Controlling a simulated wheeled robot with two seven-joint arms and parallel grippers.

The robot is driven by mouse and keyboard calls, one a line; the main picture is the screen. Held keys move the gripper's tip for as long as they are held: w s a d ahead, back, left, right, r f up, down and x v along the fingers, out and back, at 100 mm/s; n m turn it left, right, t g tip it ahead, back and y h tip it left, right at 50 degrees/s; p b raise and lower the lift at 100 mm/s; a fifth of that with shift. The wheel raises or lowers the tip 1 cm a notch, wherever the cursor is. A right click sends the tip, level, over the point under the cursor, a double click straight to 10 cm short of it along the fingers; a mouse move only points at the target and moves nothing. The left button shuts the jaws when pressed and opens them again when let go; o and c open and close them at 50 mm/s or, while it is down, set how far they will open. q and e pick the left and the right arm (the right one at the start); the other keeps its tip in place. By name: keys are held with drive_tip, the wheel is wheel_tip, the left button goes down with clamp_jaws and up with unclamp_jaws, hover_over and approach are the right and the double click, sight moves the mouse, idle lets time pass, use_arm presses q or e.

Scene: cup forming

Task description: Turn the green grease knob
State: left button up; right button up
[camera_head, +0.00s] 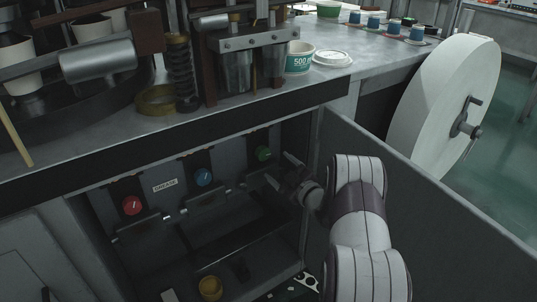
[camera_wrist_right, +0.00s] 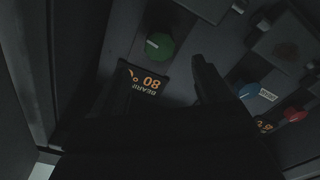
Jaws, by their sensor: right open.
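The green grease knob (camera_head: 263,154) is on the back panel of the open bay under the machine table, right of the blue knob (camera_head: 204,177) and the red knob (camera_head: 132,205). In the right wrist view the green knob (camera_wrist_right: 159,46) shows at upper middle, with a white mark on its face. My right gripper (camera_head: 281,172) is open, just below and right of the green knob, apart from it as far as I can tell. One dark finger (camera_wrist_right: 207,78) shows in the wrist view; the other is hard to make out. My left gripper is not in view.
A GREASE label (camera_head: 165,185) sits between the red and blue knobs. Small shelves jut out below the knobs. An open door panel (camera_head: 430,190) stands right of my right arm. A yellow cup (camera_head: 210,288) is on the bay floor.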

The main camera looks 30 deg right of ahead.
drive_tip(key=s, duration=0.4)
drive_tip(key=shift+d, duration=0.15)
